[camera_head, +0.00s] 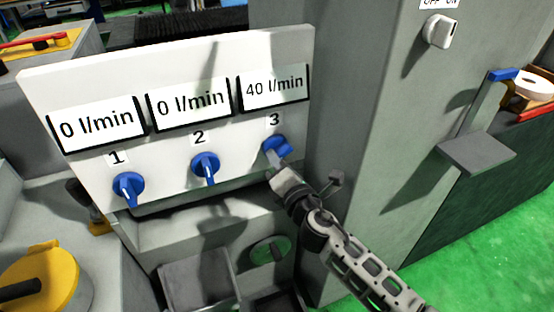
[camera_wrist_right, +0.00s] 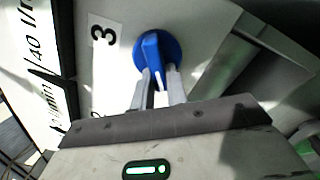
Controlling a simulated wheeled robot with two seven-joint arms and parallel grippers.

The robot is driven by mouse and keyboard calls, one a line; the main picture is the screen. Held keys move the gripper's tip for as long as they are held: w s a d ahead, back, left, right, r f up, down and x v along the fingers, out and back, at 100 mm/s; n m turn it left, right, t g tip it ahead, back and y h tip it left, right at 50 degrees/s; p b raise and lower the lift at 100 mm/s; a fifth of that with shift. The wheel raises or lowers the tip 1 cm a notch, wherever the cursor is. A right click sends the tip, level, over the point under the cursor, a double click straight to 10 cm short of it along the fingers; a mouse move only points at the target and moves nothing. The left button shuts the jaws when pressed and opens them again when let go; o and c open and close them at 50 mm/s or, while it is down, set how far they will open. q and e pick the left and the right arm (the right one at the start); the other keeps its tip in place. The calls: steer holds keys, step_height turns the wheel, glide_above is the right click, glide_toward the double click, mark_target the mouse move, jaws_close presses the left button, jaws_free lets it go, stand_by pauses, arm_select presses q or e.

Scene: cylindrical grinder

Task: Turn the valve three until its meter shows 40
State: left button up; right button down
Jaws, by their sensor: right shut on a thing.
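Valve three is a round blue knob (camera_head: 275,145) under the number 3 on the white panel (camera_head: 60,100). Its meter (camera_head: 274,87) reads 40 l/min. My right gripper (camera_head: 283,163) reaches the knob from the lower right. In the right wrist view the blue knob (camera_wrist_right: 153,52) shows beyond the gripper, and the fingers (camera_wrist_right: 157,82) are shut on its raised grip from both sides. The knob's raised grip points toward the gripper. My left gripper is not in view.
Valve one (camera_head: 128,188) and valve two (camera_head: 205,167) are blue knobs to the left; both their meters read 0 l/min. A grey cabinet with a white OFF/ON switch (camera_head: 441,31) stands to the right. A grey plate (camera_head: 477,153) juts out beyond it.

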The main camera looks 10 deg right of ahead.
steer(key=shift+n, duration=0.4)
steer(key=c, duration=1.4)
jaws_free()
steer(key=s+d+b, duration=0.2)
steer(key=s+d, duration=0.1)
steer(key=s, duration=1.2)
steer(key=shift+s, duration=0.3)
